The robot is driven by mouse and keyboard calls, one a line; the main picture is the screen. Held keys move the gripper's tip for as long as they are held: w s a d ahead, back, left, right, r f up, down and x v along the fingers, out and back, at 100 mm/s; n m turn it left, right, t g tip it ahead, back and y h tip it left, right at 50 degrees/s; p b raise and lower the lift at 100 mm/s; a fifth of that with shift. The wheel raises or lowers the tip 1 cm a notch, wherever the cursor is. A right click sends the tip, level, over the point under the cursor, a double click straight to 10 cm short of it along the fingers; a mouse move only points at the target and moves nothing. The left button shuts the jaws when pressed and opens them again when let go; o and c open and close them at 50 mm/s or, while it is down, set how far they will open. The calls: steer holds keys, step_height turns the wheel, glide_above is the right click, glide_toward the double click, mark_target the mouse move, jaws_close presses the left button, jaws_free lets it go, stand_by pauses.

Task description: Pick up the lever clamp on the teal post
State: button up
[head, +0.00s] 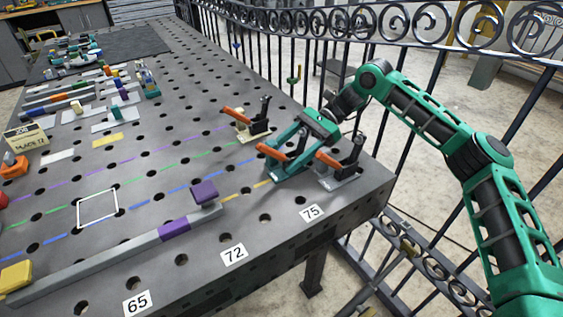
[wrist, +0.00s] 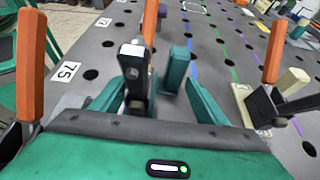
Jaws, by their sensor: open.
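The lever clamp on the teal post stands between two similar clamps near the table's right corner. Its orange handle (head: 270,151) shows in the head view, partly covered by my gripper. In the wrist view its dark metal arm (wrist: 135,75) and teal post (wrist: 177,68) stand between my fingers, with the orange handle (wrist: 151,22) beyond. My gripper (head: 287,158) is open, its fingers on either side of this clamp. In the wrist view my gripper (wrist: 157,95) shows a gap around it. I cannot tell whether either finger touches it.
A clamp with a cream base (head: 252,134) stands close on one side, and a clamp with a grey base (head: 341,178) on the other. A grey bar with purple parts (head: 174,230) lies toward the front. A black railing (head: 345,100) runs behind the table.

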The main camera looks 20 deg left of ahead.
steer(key=shift+r, duration=0.1)
steer(key=c, duration=1.7)
